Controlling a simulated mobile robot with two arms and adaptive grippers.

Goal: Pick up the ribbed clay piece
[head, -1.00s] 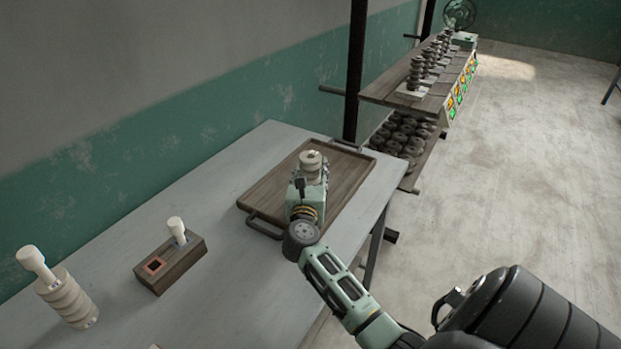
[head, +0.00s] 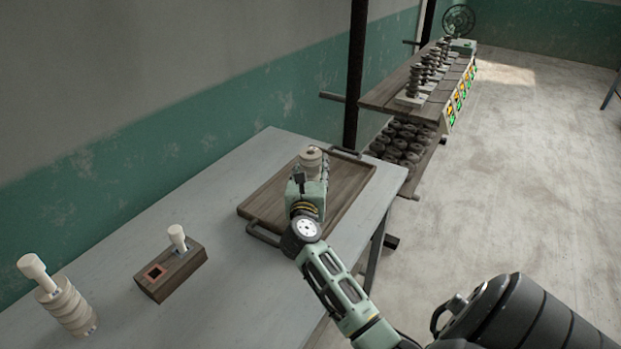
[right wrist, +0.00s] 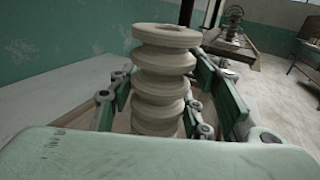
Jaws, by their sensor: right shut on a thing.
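The ribbed clay piece (right wrist: 164,75) is a pale stack of rounded discs, upright between the fingers in the right wrist view. Its flat top (head: 311,157) shows above my right gripper (head: 309,178) in the head view. My right gripper is shut on it, with a green jointed finger on each side. The piece is over the brown wooden tray (head: 350,187) on the table; its lower end is hidden by the gripper, so I cannot tell how far it is above the tray. My left gripper is not in view.
On the grey table (head: 215,205), a wooden block (head: 172,275) with a white peg and a square hole stands left of the tray. Another ribbed stack (head: 68,308) with a white handle is at far left. A shelf (head: 385,97) with ribbed parts stands beyond the table.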

